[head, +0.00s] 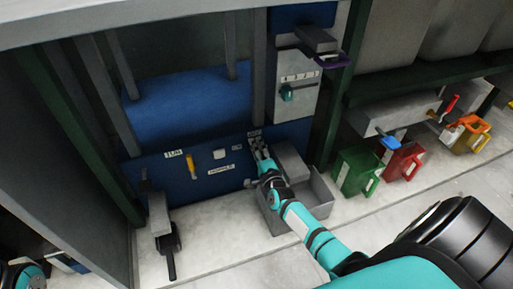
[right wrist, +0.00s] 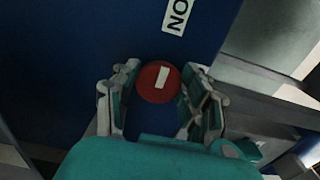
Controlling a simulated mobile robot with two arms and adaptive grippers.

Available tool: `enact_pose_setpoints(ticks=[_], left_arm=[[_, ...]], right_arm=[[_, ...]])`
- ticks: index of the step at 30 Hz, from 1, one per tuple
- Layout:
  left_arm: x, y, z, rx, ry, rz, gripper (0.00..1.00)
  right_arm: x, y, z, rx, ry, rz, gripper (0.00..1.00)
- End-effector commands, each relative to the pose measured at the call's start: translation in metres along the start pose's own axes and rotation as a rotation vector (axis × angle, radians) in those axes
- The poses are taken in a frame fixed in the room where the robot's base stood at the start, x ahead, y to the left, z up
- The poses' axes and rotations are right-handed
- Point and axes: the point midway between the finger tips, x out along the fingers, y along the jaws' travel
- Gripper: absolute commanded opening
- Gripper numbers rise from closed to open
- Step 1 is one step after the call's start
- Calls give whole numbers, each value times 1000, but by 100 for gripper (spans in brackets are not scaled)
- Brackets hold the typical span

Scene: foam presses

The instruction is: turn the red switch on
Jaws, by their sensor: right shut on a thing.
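The red switch (right wrist: 158,82) is a round red knob with a white bar on its face, set on a dark blue panel. In the right wrist view its white bar stands nearly upright, leaning a little to the right. My right gripper (right wrist: 160,92) is shut on the red switch, with one finger at each side of it. In the head view my right gripper (head: 262,157) is at the right end of the blue panel (head: 215,172) and hides the switch.
A grey open bin (head: 318,195) stands below and right of my right gripper. A yellow handle (head: 191,166) and a teal knob (head: 288,93) are nearby. Green (head: 355,170) and red (head: 402,161) canisters stand at the right. The pale floor in front is mostly clear.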

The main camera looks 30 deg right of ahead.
Motion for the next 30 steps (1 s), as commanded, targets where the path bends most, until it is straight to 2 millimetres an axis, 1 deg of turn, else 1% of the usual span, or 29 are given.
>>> enact_pose_setpoints(ticks=[6, 17, 18, 21, 22, 23, 30], left_arm=[[-2, 0, 2, -1, -14, -1, 0], [-3, 0, 2, -1, -14, 0, 0], [-3, 0, 2, -1, -14, 0, 0], [-2, 0, 2, -1, -14, 0, 0], [-2, 0, 3, -1, -14, 0, 0], [-2, 0, 3, -1, -14, 0, 0], [-2, 0, 3, 0, -13, -1, 0]], right_arm=[[0, 1, 1, -30, -2, 2, 12], [0, 1, 2, -34, -2, 2, 12], [0, 1, 2, -34, -2, 2, 47], [0, 1, 1, -33, -2, 2, 60], [0, 1, 1, -33, -2, 2, 64], [0, 1, 1, -33, -2, 2, 65], [-1, 1, 0, -32, -1, 1, 65]])
